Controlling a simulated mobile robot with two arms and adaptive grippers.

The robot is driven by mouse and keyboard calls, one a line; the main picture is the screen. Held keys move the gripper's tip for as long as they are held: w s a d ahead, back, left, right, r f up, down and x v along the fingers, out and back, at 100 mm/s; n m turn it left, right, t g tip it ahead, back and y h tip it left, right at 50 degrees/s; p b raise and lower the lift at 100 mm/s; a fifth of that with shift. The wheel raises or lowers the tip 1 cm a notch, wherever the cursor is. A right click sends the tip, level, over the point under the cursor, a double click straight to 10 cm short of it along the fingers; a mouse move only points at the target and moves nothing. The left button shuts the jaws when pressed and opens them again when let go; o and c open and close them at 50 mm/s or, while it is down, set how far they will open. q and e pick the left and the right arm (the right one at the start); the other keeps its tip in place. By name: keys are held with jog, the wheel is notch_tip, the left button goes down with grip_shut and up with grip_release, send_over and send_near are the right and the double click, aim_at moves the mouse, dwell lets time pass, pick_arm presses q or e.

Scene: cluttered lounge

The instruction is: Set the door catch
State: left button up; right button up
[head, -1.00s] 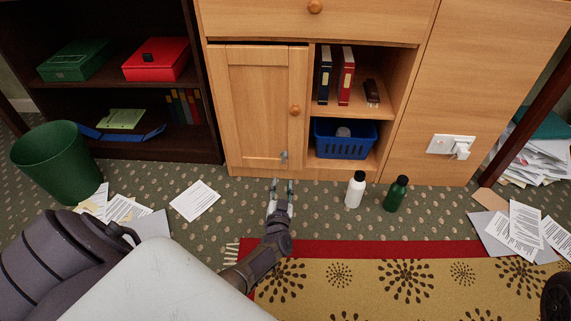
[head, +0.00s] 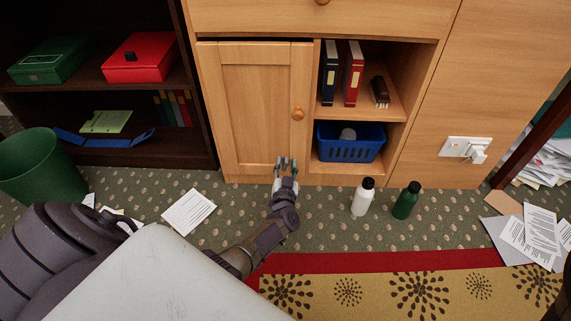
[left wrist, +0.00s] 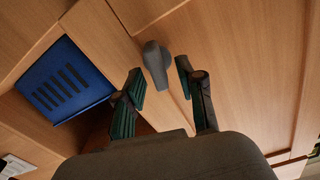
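The wooden cabinet door (head: 257,115) has a round knob (head: 297,114) and looks shut or nearly so, with a thin dark gap along its top. The door catch (left wrist: 155,62) is a small grey lever low at the door's right edge. In the left wrist view it sits between my fingertips, at about their level. I cannot tell whether it touches them. My left gripper (head: 286,163) is open in front of the door's lower right corner. In the head view its fingers largely hide the catch. My right gripper is not in view.
A blue basket (head: 348,148) stands in the open compartment right of the door. A white bottle (head: 362,198) and a green bottle (head: 406,202) stand on the carpet to the gripper's right. Papers (head: 189,211) and a green bin (head: 42,172) are to the left.

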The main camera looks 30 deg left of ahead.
aim_at(286, 135)
pick_arm(q)
grip_shut()
jog(key=shift+a+n, duration=0.1)
jog(key=shift+n, duration=1.4)
grip_release()
jog(key=shift+r, duration=0.15)
notch_tip(286, 135, up, 10)
jog(key=shift+f, duration=0.15)
